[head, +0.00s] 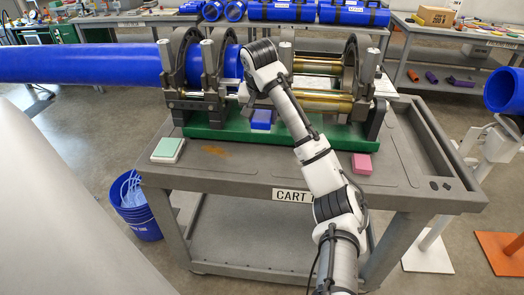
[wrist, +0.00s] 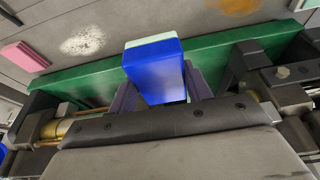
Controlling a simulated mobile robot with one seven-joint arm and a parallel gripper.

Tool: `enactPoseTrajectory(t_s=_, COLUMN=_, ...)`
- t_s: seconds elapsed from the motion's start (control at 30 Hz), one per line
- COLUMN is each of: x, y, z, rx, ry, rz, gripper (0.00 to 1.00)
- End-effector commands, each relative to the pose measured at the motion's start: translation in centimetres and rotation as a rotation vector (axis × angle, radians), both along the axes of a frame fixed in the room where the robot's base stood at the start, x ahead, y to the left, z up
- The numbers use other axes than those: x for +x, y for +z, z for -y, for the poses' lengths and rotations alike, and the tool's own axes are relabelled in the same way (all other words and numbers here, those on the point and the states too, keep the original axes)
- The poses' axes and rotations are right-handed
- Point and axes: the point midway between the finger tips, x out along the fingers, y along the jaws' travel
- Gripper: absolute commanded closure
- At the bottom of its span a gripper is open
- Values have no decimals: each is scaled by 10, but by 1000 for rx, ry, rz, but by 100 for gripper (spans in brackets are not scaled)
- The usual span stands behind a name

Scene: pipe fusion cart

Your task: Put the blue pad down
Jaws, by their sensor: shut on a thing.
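The blue pad (head: 261,119) shows at the front of the green machine base in the head view. In the wrist view the blue pad (wrist: 153,72) has a pale mint layer along its far edge. It sits between the two dark fingers of my gripper (wrist: 161,90), which is shut on it. The pad is over or near the green base (wrist: 95,88); I cannot tell whether it touches anything below. In the head view my arm hides most of my gripper.
A mint pad (head: 168,149) lies on the cart top (head: 232,172) at left, beside an orange stain (head: 215,151). A pink pad (head: 362,164) lies at right. The fusion machine's clamps (head: 214,75) and brass cylinders (head: 322,103) stand close behind, with a long blue pipe (head: 80,63).

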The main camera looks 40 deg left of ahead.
Motion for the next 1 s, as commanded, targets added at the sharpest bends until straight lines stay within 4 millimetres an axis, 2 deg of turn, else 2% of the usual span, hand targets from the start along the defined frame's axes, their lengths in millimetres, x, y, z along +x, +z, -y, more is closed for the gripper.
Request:
enactPoseTrajectory(t_s=0.03, x=-2, y=-19, z=-1, rx=0, ry=1, rz=-8, gripper=90)
enactPoseTrajectory(t_s=0.1, x=-1, y=-37, z=-1, rx=0, ry=1, rz=-6, gripper=90)
enactPoseTrajectory(t_s=0.3, x=0, y=-72, z=1, rx=-2, ry=-1, rz=-2, gripper=90)
enactPoseTrajectory(t_s=0.57, x=0, y=-92, z=0, rx=-1, ry=0, rz=0, gripper=90)
enactPoseTrajectory(t_s=0.8, x=0, y=-124, z=0, rx=-1, ry=0, rz=0, gripper=90)
enactPoseTrajectory(t_s=1.0, x=0, y=-126, z=0, rx=-1, ry=0, rz=0, gripper=90)
